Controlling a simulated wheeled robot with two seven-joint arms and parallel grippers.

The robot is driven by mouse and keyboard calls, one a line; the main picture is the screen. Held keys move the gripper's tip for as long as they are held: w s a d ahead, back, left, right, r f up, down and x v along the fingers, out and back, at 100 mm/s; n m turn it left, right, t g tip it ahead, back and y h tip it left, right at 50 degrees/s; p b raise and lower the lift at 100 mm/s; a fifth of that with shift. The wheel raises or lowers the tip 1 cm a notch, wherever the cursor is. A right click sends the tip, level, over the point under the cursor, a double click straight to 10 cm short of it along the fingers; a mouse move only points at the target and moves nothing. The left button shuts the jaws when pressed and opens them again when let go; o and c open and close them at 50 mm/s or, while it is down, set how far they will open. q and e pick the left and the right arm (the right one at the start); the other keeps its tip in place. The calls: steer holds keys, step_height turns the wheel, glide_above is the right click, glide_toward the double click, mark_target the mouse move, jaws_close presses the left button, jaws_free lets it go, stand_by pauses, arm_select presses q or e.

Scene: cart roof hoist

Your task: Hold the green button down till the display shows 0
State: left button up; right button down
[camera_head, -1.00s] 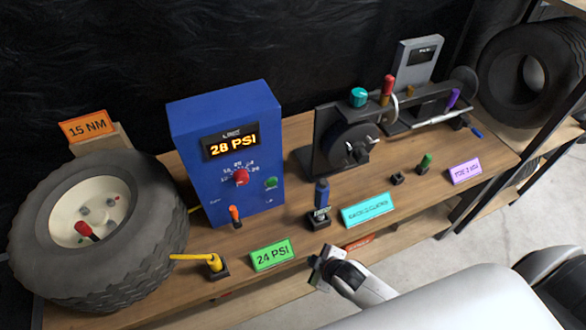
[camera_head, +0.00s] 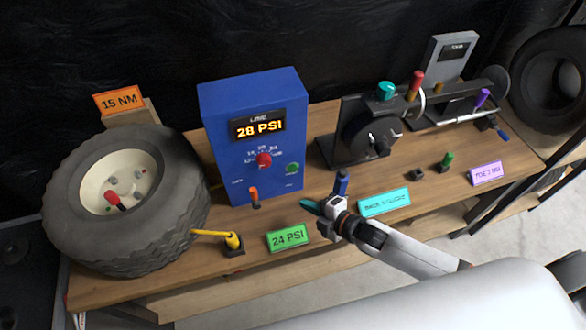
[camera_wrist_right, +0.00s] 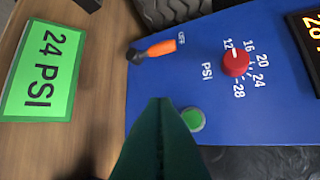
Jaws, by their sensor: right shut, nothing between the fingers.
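The blue box (camera_head: 226,135) stands on the bench, and its display (camera_head: 258,127) reads 28 PSI. The round green button (camera_head: 292,168) sits low on the right of its front face. In the right wrist view the green button (camera_wrist_right: 193,118) shows just beyond and right of the fingertips, apart from them as far as I can tell. My right gripper (camera_head: 308,205) is shut and empty in front of the box, below the button. Its teal fingers also show in the right wrist view (camera_wrist_right: 160,105). My left gripper is out of view.
The box also has a red knob (camera_head: 264,159) and an orange lever (camera_head: 254,197). A green 24 PSI card (camera_head: 288,238), yellow-handled tool (camera_head: 233,241) and blue-handled tool (camera_head: 341,184) stand near my gripper. A tyre (camera_head: 70,240) is at left.

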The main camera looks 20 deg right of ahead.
steer(key=b, duration=0.3)
glide_toward(290, 171)
steer(key=w+a+f, duration=0.2)
steer(key=a+f, duration=0.1)
steer(key=shift+w+a+r+b, duration=0.1)
steer(key=shift+w+b, duration=0.1)
steer(key=shift+w, duration=0.2)
steer(key=shift+w+a+r+b, duration=0.1)
steer(key=shift+w+r+b, duration=0.05)
steer(key=shift+w, duration=0.25)
stand_by(1.2)
steer(key=shift+w, duration=0.4)
steer(key=shift+w, duration=0.45)
stand_by(2.0)
steer(key=shift+s, duration=0.9)
